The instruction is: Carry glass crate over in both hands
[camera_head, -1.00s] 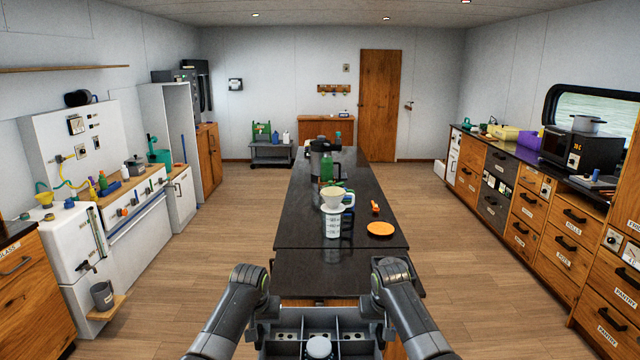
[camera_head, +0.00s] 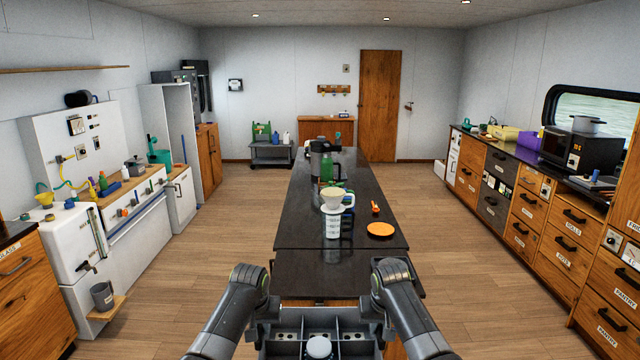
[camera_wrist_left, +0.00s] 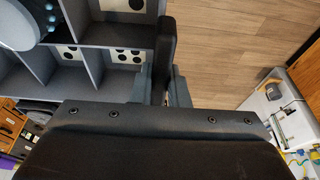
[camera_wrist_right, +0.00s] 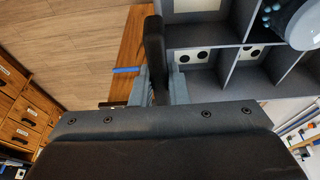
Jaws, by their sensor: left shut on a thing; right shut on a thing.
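The grey glass crate (camera_head: 345,325), with dividers and open compartments, is at the bottom middle of the head view, between my two arms. My left gripper (camera_wrist_left: 163,78) is shut on the crate's left side wall. My right gripper (camera_wrist_right: 160,78) is shut on its right side wall. Grey compartments with dotted pale panels show in both wrist views.
A dark island counter (camera_head: 300,220) lies straight ahead beyond the crate. On it stand a white jug with a dripper (camera_head: 333,222), an orange disc (camera_head: 380,230), an orange-handled item (camera_head: 375,208) and a coffee machine (camera_head: 322,158). Wooden floor (camera_head: 215,240) is clear on both sides.

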